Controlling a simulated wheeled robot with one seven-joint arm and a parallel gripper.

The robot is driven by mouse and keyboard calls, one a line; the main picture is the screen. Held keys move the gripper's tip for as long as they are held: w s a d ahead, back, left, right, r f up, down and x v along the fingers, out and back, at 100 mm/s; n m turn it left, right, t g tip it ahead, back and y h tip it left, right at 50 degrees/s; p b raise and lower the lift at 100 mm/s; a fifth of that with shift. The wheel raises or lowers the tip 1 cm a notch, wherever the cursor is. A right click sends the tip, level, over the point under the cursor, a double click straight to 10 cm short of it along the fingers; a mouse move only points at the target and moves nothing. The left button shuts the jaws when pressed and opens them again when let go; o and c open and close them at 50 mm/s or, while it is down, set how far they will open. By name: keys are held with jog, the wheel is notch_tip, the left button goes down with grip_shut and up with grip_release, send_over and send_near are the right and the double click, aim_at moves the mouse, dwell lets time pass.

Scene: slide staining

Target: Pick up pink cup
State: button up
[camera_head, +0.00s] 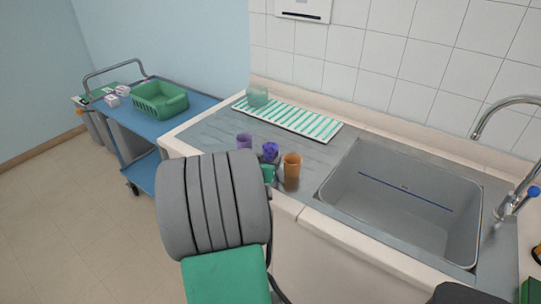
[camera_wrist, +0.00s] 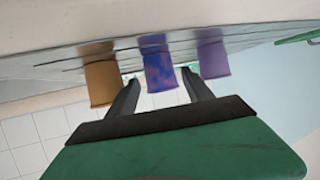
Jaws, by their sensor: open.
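No cup looks plainly pink. On the grey counter in the head view stand a purple cup (camera_head: 244,141), a blue-violet mottled cup (camera_head: 270,152) and an orange cup (camera_head: 292,166). The wrist view looks upside down and shows the orange cup (camera_wrist: 101,85), the mottled cup (camera_wrist: 159,72) with pinkish-purple patches, and the purple cup (camera_wrist: 213,60). My gripper (camera_wrist: 160,78) is open, its two dark fingers pointing at the mottled cup, one toward each side. I cannot tell whether they reach around it. In the head view my arm mostly hides the gripper.
A sink (camera_head: 400,200) with a tap (camera_head: 505,150) lies right of the cups. A striped drying tray (camera_head: 290,119) with a greenish glass (camera_head: 257,97) lies behind them. A blue cart (camera_head: 190,107) with a green basket (camera_head: 160,99) stands left.

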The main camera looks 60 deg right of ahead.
aim_at(268, 158)
jog(key=p+x, duration=0.1)
jog(key=x, duration=0.5)
jog(key=shift+s+f, duration=0.1)
jog(key=shift+c, duration=0.4)
jog(key=c, duration=1)
jog(key=shift+r, duration=0.2)
jog(key=shift+r, duration=0.8)
jog(key=s+a+r, duration=0.3)
jog(key=s+a+r+b, duration=0.1)
jog(key=s+a+r, duration=0.1)
jog(key=s+r, duration=0.2)
jog(key=s+a+r+b, duration=0.1)
jog(key=s+a+r, duration=0.2)
jog(key=s+r, duration=0.1)
jog(key=shift+a, duration=0.35)
dwell(0.5)
